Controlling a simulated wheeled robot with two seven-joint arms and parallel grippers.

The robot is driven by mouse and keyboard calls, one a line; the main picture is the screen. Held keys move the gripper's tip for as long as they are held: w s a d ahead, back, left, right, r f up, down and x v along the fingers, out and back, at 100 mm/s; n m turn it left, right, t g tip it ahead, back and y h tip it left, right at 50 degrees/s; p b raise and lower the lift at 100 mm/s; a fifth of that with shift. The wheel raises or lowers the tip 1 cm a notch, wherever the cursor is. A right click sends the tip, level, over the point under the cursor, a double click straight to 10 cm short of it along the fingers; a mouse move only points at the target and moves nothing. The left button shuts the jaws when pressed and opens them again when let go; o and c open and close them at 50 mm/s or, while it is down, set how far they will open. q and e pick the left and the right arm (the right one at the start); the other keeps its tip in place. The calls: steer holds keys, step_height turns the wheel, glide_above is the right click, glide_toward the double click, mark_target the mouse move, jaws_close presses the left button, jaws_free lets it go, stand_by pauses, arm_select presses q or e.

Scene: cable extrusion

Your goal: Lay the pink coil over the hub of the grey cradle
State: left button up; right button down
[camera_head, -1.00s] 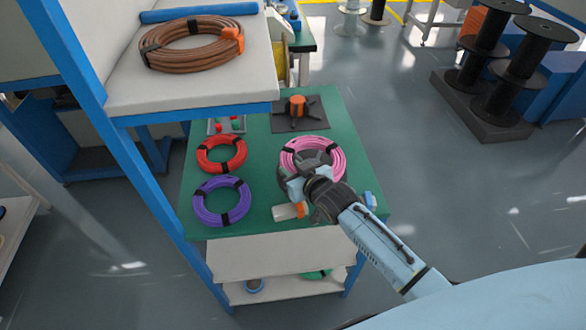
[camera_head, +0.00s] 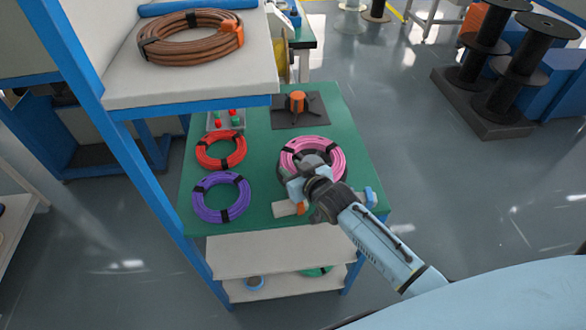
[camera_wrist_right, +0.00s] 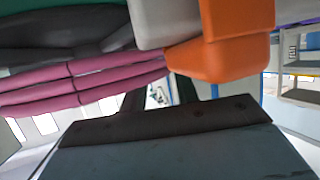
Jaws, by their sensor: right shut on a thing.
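The pink coil (camera_head: 332,152) with black ties is at the right side of the green table. It also shows at the left of the right wrist view (camera_wrist_right: 95,82). The grey cradle (camera_head: 286,183) is mostly hidden under the coil and my gripper; its dark grey edge shows around the coil's near side. I cannot tell whether its hub is inside the ring. My right gripper (camera_head: 306,183) is at the near side of the coil, shut on it; the fingertips are largely hidden. My left gripper is not in view.
A white and orange thing (camera_head: 287,208) lies close beside my right gripper. Red (camera_head: 208,160) and purple (camera_head: 199,204) coils lie at left. A dark plate with an orange hub (camera_head: 297,101) stands behind. A shelf with a brown coil (camera_head: 165,52) overhangs the left.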

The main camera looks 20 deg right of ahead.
steer(key=shift+f, duration=0.25)
steer(key=c, duration=1)
jaws_free()
steer(key=shift+o, duration=0.2)
steer(key=shift+f, duration=0.15)
step_height(320, 180, up, 3)
steer(key=p, duration=0.3)
step_height(320, 180, up, 2)
steer(key=shift+r+p, duration=0.25)
steer(key=shift+p, duration=0.95)
step_height(320, 180, up, 3)
steer(key=p, duration=0.3)
steer(key=shift+f, duration=0.1)
